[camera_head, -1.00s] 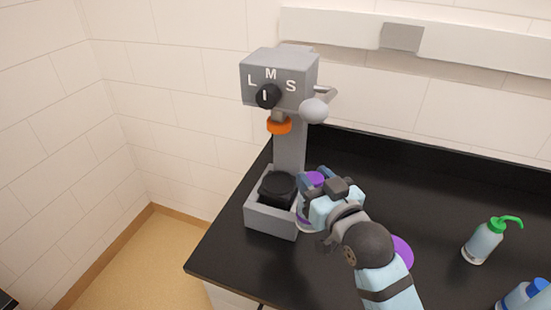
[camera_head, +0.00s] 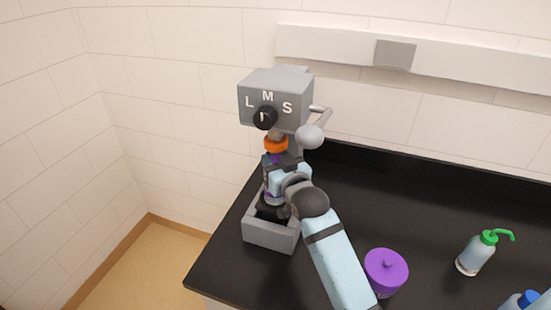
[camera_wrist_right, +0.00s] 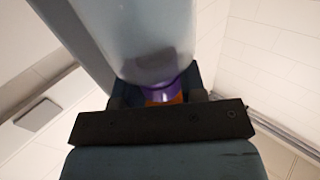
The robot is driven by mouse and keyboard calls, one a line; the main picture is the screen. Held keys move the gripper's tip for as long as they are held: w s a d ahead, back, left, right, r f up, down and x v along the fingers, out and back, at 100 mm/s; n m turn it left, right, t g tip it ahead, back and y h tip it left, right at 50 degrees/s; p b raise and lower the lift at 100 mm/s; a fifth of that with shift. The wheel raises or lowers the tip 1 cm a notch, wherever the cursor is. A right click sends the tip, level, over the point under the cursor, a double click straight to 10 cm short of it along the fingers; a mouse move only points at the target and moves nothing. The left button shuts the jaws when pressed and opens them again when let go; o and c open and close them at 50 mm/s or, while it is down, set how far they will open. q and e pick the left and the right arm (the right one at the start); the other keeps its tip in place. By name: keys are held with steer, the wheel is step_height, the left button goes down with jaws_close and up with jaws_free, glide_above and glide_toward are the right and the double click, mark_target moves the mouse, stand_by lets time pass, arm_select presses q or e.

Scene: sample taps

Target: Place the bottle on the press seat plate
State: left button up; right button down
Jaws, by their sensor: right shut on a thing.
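The grey press (camera_head: 275,95) stands at the counter's left end, with an orange ring (camera_head: 276,143) under its head. Its black seat plate (camera_head: 268,213) lies in the grey base tray and is partly covered by my right arm. My right gripper (camera_head: 278,170) is shut on the bottle (camera_head: 273,196), between the ring and the plate. Most of the bottle is hidden by the gripper; whether its bottom touches the plate cannot be told. Purple at the bottle (camera_wrist_right: 165,94) shows between the jaws in the right wrist view, with orange near it. My left gripper is not in view.
A purple lidded container (camera_head: 386,270) stands right of my right forearm. A wash bottle with a green spout (camera_head: 475,252) and a blue-capped bottle (camera_head: 522,300) are at the right. The press's lever knob (camera_head: 310,137) sticks out near the gripper. The counter's middle is clear.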

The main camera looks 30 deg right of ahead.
steer(key=shift+s+r, duration=0.1)
steer(key=shift+s, duration=0.05)
steer(key=c, duration=0.7)
jaws_free()
steer(key=shift+f, duration=0.2)
steer(key=shift+r, duration=0.15)
steer(key=s, duration=0.4)
steer(key=s+b, duration=0.1)
steer(key=s, duration=0.3)
steer(key=s+b, duration=0.1)
steer(key=s, duration=0.3)
steer(key=shift+a, duration=0.35)
